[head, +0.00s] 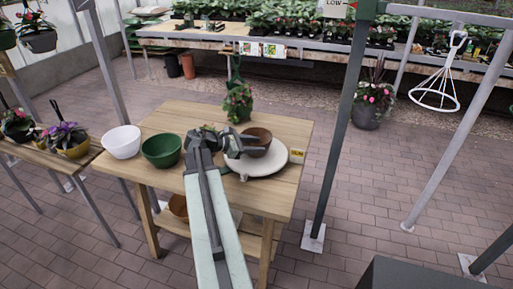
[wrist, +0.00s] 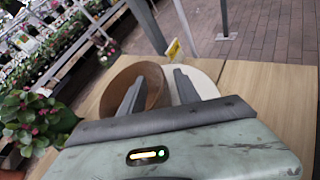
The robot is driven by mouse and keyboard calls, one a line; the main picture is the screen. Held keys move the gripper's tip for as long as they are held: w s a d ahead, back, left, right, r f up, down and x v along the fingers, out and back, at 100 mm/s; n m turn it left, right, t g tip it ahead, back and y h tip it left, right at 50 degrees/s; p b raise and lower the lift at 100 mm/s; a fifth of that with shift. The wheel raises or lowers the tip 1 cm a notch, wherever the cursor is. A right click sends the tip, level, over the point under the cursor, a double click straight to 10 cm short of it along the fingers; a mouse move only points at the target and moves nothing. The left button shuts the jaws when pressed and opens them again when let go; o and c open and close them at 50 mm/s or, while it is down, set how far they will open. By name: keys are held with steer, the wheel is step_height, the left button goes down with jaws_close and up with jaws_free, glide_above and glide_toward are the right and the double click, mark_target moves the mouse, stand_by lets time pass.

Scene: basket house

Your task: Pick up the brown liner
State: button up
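The brown liner (head: 257,142) is a round brown bowl on a white round plate (head: 270,166) at the right of the wooden table. In the wrist view the brown liner (wrist: 152,78) shows ahead of my gripper. My gripper (head: 240,144) is at the liner's left side in the head view. In the wrist view my gripper (wrist: 158,80) has its two fingers apart, one over the liner's inside and one past its right rim. The rim appears between them. I cannot tell whether either finger touches it.
A green bowl (head: 162,150) and a white bowl (head: 122,142) stand at the table's left. A dark green post (head: 340,140) rises right of the table (head: 182,118). Paved floor lies open beyond.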

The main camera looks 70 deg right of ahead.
mark_target(266, 145)
steer(key=x, duration=0.3)
steer(key=shift+w+d+b, duration=0.1)
steer(key=shift+b, duration=0.25)
jaws_close()
step_height(266, 145, up, 10)
steer(key=p, duration=1)
